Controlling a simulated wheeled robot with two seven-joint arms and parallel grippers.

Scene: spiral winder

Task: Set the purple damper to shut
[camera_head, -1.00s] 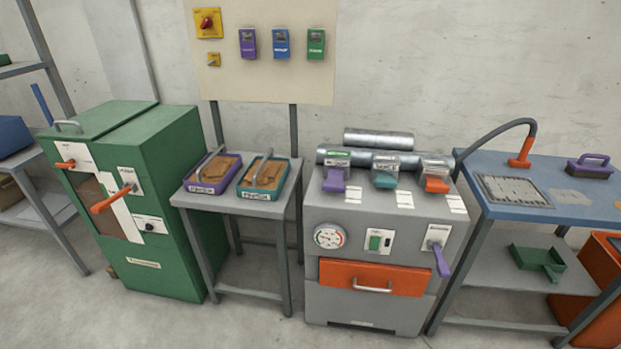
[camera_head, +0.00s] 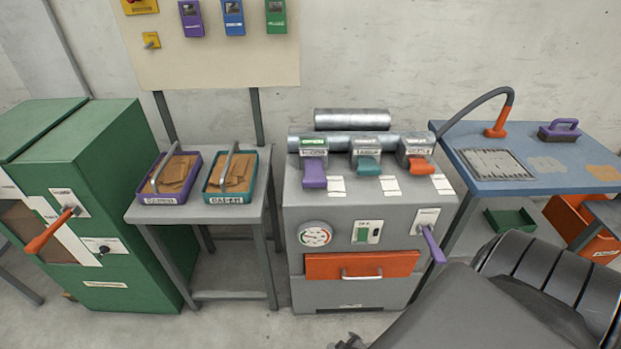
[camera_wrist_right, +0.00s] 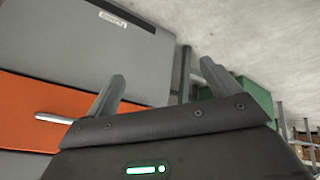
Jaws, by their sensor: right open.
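The purple damper (camera_head: 314,173) is a purple lever under a grey box on top of the grey machine (camera_head: 300,272), leftmost in a row beside a teal damper (camera_head: 367,167) and an orange damper (camera_head: 419,165). The box above the purple lever has a green label that seems to read OPEN. My right arm comes in at the lower right of the head view. In the wrist view my right gripper (camera_wrist_right: 165,85) is open, nothing between its fingers, near the machine's orange drawer. The purple damper does not show there. My left gripper is not in view.
The orange drawer (camera_head: 390,264) has a metal handle. A purple side lever (camera_head: 433,246) sticks out at the machine's front right. A small table (camera_head: 251,213) with two trays stands left, then a green cabinet (camera_head: 125,235). A blue workbench (camera_head: 500,183) stands right.

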